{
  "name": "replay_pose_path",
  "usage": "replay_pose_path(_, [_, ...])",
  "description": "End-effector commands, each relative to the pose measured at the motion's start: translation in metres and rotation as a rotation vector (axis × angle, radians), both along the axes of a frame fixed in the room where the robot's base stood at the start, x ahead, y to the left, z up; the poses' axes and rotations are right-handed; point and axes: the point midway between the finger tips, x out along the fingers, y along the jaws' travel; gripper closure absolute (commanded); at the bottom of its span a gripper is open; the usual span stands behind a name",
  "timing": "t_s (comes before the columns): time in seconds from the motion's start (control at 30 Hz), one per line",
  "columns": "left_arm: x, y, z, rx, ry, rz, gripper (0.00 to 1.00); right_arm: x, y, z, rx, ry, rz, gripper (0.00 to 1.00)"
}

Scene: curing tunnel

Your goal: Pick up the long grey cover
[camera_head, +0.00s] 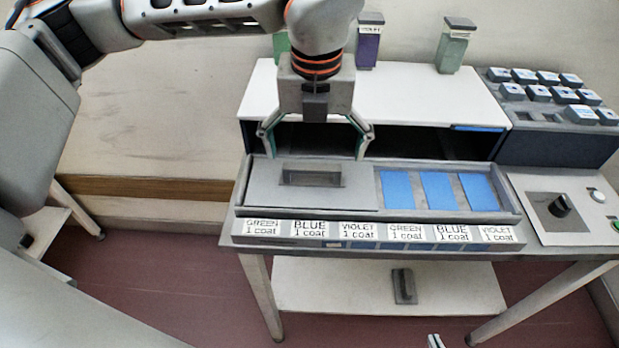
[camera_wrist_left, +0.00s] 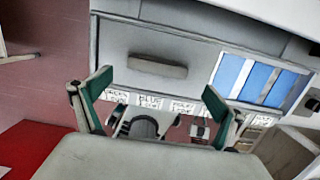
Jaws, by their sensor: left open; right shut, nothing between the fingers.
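The long grey cover (camera_head: 262,193) lies flat over the left part of the tray, with a dark raised handle (camera_head: 312,175) on top. It also shows in the left wrist view (camera_wrist_left: 118,52). My left gripper (camera_head: 314,156) is open above the cover's back edge, its fingers spread wide on either side of the handle in the picture. Nothing is between its fingers; green pads show in the left wrist view (camera_wrist_left: 157,84). Contact with the cover cannot be told. Only a small tip of my right gripper (camera_head: 435,342) shows at the bottom edge, shut and empty.
The tray's right part holds three blue panels (camera_head: 438,191). A label strip (camera_head: 378,232) runs along the front. Behind is a white-topped tunnel (camera_head: 415,90) with a dark opening. Violet (camera_head: 368,45) and green (camera_head: 454,48) containers stand behind. A knob panel (camera_head: 562,207) is at right.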

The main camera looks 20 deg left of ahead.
Motion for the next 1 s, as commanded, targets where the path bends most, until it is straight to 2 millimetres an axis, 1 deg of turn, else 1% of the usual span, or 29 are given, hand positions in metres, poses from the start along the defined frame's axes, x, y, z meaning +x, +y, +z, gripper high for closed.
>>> replay_pose_path(0.03, [0.0, 0.0, -0.006, 0.0, 0.003, 0.0, 0.04, 0.0, -0.001, -0.001, -0.003, 0.0, -0.001, 1.0])
replay_pose_path(0.17, [0.003, 0.003, -0.019, 0.0, 0.004, 0.0, 0.04, 0.0, -0.003, -0.001, -0.006, 0.0, -0.001, 1.0])
replay_pose_path(0.3, [0.007, 0.008, -0.039, -0.001, 0.004, 0.0, 0.04, 0.0, -0.003, -0.001, -0.005, 0.0, 0.0, 1.0])
replay_pose_path(0.4, [0.009, 0.008, -0.051, -0.001, 0.004, -0.001, 0.04, 0.0, -0.002, -0.002, -0.005, 0.002, 0.0, 1.0])
replay_pose_path(0.53, [0.01, 0.008, -0.058, -0.002, 0.001, -0.002, 0.04, -0.001, -0.001, -0.003, -0.005, 0.003, 0.001, 1.0])
replay_pose_path(0.73, [0.01, 0.008, -0.058, -0.002, 0.001, -0.002, 0.04, -0.001, 0.0, -0.003, -0.003, 0.003, 0.002, 1.0])
replay_pose_path(0.77, [0.01, 0.008, -0.058, -0.002, 0.001, -0.002, 0.07, -0.001, 0.0, -0.003, -0.002, 0.004, 0.001, 1.0])
replay_pose_path(0.8, [0.01, 0.008, -0.058, -0.002, 0.001, -0.002, 0.17, -0.001, 0.001, -0.003, -0.002, 0.004, 0.002, 1.0])
replay_pose_path(0.87, [0.01, 0.008, -0.058, -0.002, 0.001, -0.002, 0.33, -0.001, 0.001, -0.003, -0.001, 0.004, 0.002, 1.0])
replay_pose_path(0.9, [0.01, 0.008, -0.058, -0.002, 0.001, -0.002, 0.43, -0.001, 0.001, -0.003, 0.0, 0.004, 0.001, 1.0])
replay_pose_path(0.93, [0.01, 0.008, -0.058, -0.002, 0.001, -0.002, 0.51, -0.001, 0.001, -0.003, 0.0, 0.004, 0.001, 1.0])
replay_pose_path(1.0, [0.01, 0.008, -0.058, -0.002, 0.001, -0.002, 0.53, -0.001, 0.001, -0.003, 0.0, 0.004, 0.001, 1.0])
